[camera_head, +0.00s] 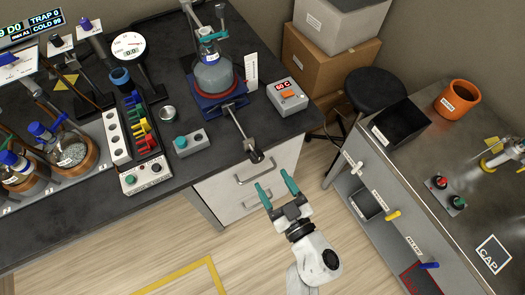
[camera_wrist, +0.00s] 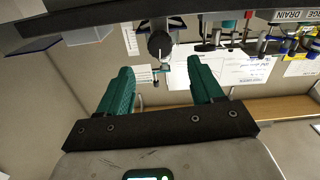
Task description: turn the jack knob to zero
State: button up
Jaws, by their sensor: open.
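The jack knob (camera_head: 256,156) is a dark knob at the end of a rod from the blue lab jack (camera_head: 218,103), reaching over the bench's front edge. A flask of clear liquid (camera_head: 213,72) stands on the jack. My gripper (camera_head: 273,180) is open and empty, with teal fingers pointing toward the knob from the front, apart from it. In the wrist view a dark round knob (camera_wrist: 160,44) shows just beyond and between the open fingertips (camera_wrist: 160,66). The knob's markings are too small to read.
A grey control box (camera_head: 190,142) and a box with a red display (camera_head: 289,96) stand on the bench either side of the rod. A round dial (camera_head: 128,47) stands behind left. Drawers (camera_head: 248,180) lie below the knob. Open floor is in front.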

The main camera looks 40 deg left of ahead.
aim_at(259, 160)
jog(key=b+x, duration=0.1)
jog(key=x, duration=0.8)
jog(key=shift+a, duration=0.25)
jog(key=shift+c, duration=0.5)
jog(key=c, duration=0.9)
jog(key=shift+n, duration=0.3)
